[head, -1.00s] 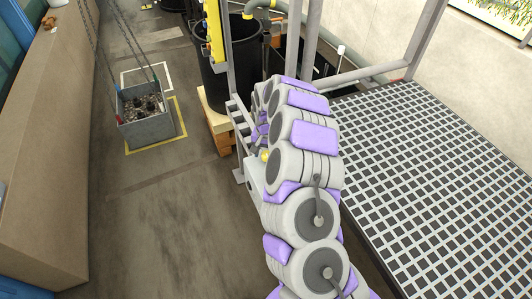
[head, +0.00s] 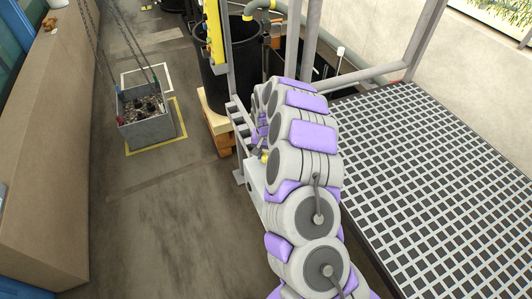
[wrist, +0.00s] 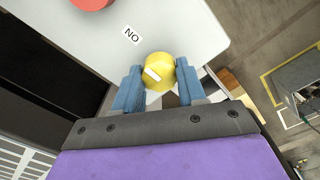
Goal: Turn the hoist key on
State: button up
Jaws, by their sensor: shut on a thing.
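The hoist key is a yellow round knob (wrist: 158,72) with a white bar across its face, on a pale panel (wrist: 185,28). The bar lies slanted in the wrist view. An "ON" label (wrist: 132,36), upside down in this view, is on the panel just up and left of the key. My gripper (wrist: 158,84) has its blue fingers on either side of the knob, shut on it. In the head view the panel's box (head: 254,176) shows beside my arm, which hides most of the gripper.
A red round button (wrist: 92,3) is on the same panel. A grey bin of rubble (head: 146,118) hangs on chains over a yellow floor marking. Black tanks (head: 228,70) stand behind the box. A grating (head: 435,185) lies to the right.

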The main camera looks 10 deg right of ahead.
aim_at(265, 155)
jog(key=o, duration=1)
jog(key=shift+o, duration=0.2)
jog(key=shift+r, duration=0.1)
notch_tip(265, 155, up, 17)
jog(key=p, duration=0.2)
jog(key=shift+p, duration=0.3)
jog(key=shift+w+a, duration=0.1)
